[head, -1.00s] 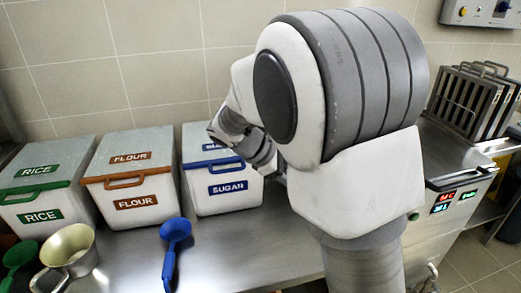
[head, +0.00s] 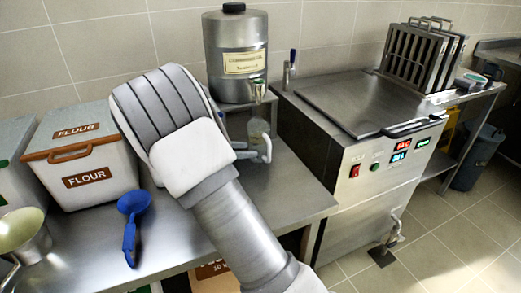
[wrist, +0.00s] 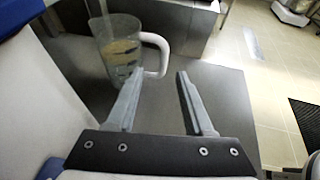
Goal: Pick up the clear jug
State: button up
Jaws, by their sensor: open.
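The clear jug (wrist: 118,45) stands on the steel counter in the wrist view, with a white handle (wrist: 160,52) on its right side. It looks upright and has printed marks on its wall. In the head view the jug (head: 258,132) is below the tap of a steel dispenser, partly hidden by my arm. My gripper (wrist: 159,78) is open and empty. In the wrist view its fingertips are in front of the jug and its handle, apart from each other; I cannot tell the exact distance.
The steel dispenser (head: 236,55) stands behind the jug. A steel appliance (head: 365,165) with a lid is to the right. A flour bin (head: 82,160) and a blue scoop (head: 130,225) are on the left. A white surface (wrist: 50,110) is close to my gripper's left.

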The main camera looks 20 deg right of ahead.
aim_at(268, 153)
jog(key=b+x, duration=0.1)
jog(key=x, duration=0.2)
jog(key=b+x, duration=0.1)
jog(key=x, duration=0.2)
jog(key=b+x, duration=0.1)
jog(key=x, duration=0.2)
jog(key=shift+s+d+f, duration=0.1)
jog(key=shift+s+f, duration=0.25)
jog(key=shift+f, duration=0.05)
jog(key=shift+w+d, duration=0.15)
jog(key=shift+d, duration=0.1)
grip_shut()
dwell(0.7)
